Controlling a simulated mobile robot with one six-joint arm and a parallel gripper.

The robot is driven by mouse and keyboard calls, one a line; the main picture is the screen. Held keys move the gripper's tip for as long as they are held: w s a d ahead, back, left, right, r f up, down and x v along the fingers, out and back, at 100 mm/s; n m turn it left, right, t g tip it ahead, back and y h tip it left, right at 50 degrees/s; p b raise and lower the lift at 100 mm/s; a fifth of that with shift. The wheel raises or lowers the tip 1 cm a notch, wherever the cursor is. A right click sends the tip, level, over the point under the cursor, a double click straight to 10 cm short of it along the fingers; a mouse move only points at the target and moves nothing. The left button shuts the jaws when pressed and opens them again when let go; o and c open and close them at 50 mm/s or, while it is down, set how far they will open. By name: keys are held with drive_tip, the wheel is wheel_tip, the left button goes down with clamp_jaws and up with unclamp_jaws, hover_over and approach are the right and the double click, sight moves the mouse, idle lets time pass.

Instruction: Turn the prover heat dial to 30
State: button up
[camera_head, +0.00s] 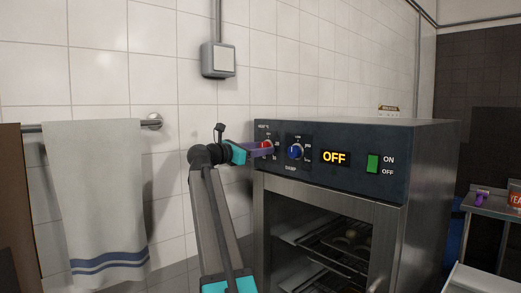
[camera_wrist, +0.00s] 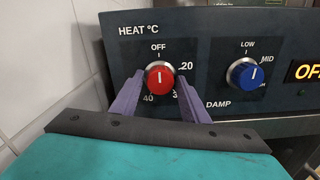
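The prover (camera_head: 430,165) is a steel cabinet with a dark control panel on top. Its red heat dial (camera_wrist: 160,80) sits under "HEAT °C", with its white pointer straight up at OFF. Marks for 20, part of a 3 and 40 show around it; the 30 mark is partly hidden by a finger. My gripper (camera_wrist: 158,92) has its purple fingers spread on either side of the red dial, with gaps visible at the top. Whether the fingertips touch it is unclear. In the head view the gripper (camera_head: 264,149) reaches the panel from the left and partly covers the dial.
A blue damp dial (camera_wrist: 243,74) is just right of the heat dial. The display (camera_head: 335,158) reads OFF, beside a green ON/OFF switch (camera_head: 373,164). A towel (camera_head: 95,200) hangs on a rail at left. A tiled wall stands close behind.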

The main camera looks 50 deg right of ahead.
drive_tip(key=shift+m, duration=0.3)
drive_tip(key=shift+c, duration=0.3)
drive_tip(key=shift+m+b, duration=9.35)
drive_tip(key=shift+m, duration=4.25)
drive_tip(key=o, duration=0.8)
